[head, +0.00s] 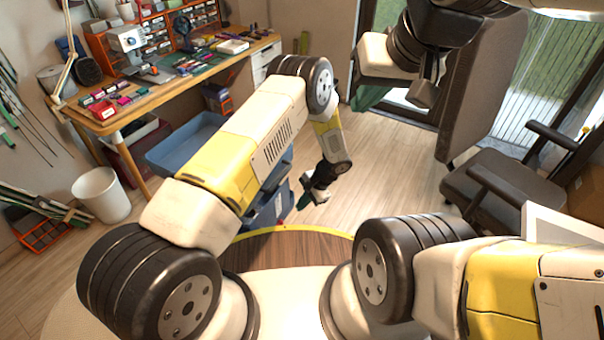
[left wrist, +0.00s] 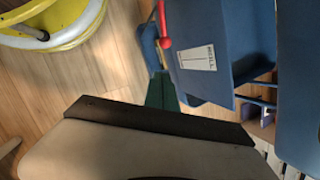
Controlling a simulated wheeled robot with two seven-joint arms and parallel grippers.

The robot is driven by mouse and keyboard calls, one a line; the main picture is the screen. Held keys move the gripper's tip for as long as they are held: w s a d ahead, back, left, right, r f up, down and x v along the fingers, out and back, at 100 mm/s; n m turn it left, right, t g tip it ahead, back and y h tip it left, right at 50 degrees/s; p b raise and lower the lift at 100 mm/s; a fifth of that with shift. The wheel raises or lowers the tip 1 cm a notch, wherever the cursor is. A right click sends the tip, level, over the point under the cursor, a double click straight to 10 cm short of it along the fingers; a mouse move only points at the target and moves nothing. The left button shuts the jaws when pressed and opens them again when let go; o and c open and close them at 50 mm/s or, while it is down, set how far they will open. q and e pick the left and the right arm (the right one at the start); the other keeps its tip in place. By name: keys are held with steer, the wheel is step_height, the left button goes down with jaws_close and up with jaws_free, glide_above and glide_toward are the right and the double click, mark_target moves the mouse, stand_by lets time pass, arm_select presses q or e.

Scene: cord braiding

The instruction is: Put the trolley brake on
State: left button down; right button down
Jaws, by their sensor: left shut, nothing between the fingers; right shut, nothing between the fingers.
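The blue trolley (head: 268,205) stands on the floor beyond my base, partly hidden behind my left arm in the head view. In the left wrist view its blue panel (left wrist: 225,75) carries a white label. A red lever with a ball end (left wrist: 166,42) sticks out at the panel's left edge; I take it for the brake. My left gripper (head: 304,201) is shut and empty, low beside the trolley. Its green fingers (left wrist: 161,88) point at the red ball, just short of it in the picture; I cannot tell whether they touch. My right gripper (head: 424,93) is shut and empty, raised at the upper right.
A workbench (head: 185,80) with tools and boxes stands at the back left, a blue bin (head: 185,145) below it and a white bucket (head: 101,194) beside it. A dark armchair (head: 500,185) stands at the right. The wooden floor (head: 390,165) between is clear.

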arm_select(q)
steer(key=s+a+f, duration=0.1)
steer(key=a+f, duration=0.3)
steer(key=a, duration=0.1)
steer(key=shift+f, duration=0.35)
step_height(320, 180, down, 2)
steer(key=shift+s, duration=0.1)
steer(key=shift+r, duration=0.1)
stand_by(0.3)
